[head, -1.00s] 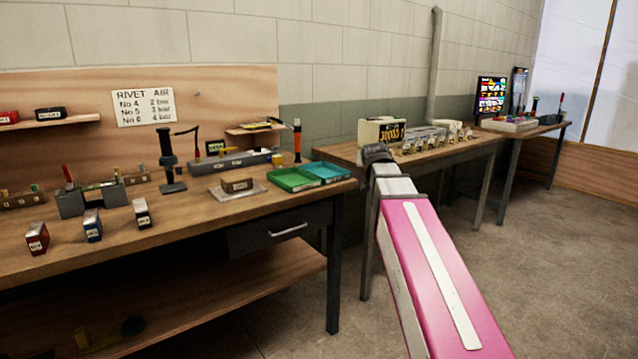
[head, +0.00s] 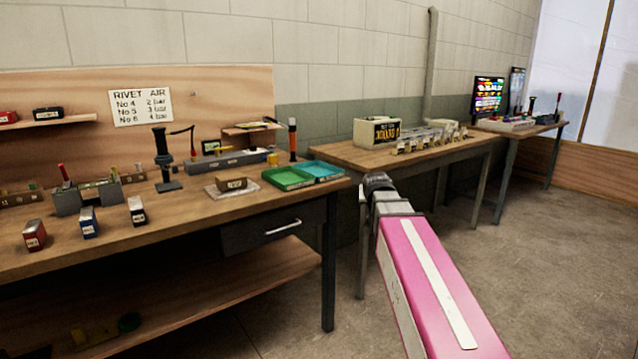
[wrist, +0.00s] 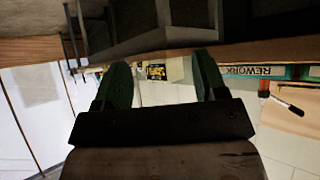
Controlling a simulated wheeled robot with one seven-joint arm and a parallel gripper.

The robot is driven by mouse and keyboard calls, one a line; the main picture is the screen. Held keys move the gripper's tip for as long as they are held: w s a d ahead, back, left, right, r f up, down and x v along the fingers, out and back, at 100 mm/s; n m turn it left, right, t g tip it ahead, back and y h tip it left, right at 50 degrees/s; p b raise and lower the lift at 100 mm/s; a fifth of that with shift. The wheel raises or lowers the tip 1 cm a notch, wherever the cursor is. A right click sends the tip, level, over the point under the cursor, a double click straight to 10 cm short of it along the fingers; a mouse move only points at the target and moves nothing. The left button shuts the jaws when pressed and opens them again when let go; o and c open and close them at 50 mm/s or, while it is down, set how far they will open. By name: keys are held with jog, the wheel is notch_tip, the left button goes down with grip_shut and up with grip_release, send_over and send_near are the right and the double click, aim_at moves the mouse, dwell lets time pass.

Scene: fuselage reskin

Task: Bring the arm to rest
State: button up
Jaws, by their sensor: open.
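My arm, with a pink and white link, reaches forward from the lower right of the head view, its dark wrist end beside the corner of the middle table (head: 345,152). The jaws cannot be made out there. In the wrist view my gripper (wrist: 160,80) shows two green-padded fingers spread wide apart, with nothing held between them. The wrist picture appears upside down, with a table edge across its upper part.
The near workbench (head: 100,245) carries green and blue trays (head: 288,178), several small labelled boxes and tools. A digital counter box (head: 377,132) stands on the middle table. The floor (head: 570,240) at right is clear.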

jog(key=s+f+g, duration=0.5)
jog(key=s+f, duration=0.6)
jog(key=f, duration=0.4)
jog(key=s+f+n+g+y, duration=0.1)
jog(key=s+f+g, duration=0.4)
jog(key=s+f, duration=0.7)
notch_tip(320, 180, down, 3)
jog(key=shift+s+d+r, duration=0.15)
jog(key=shift+s, duration=0.15)
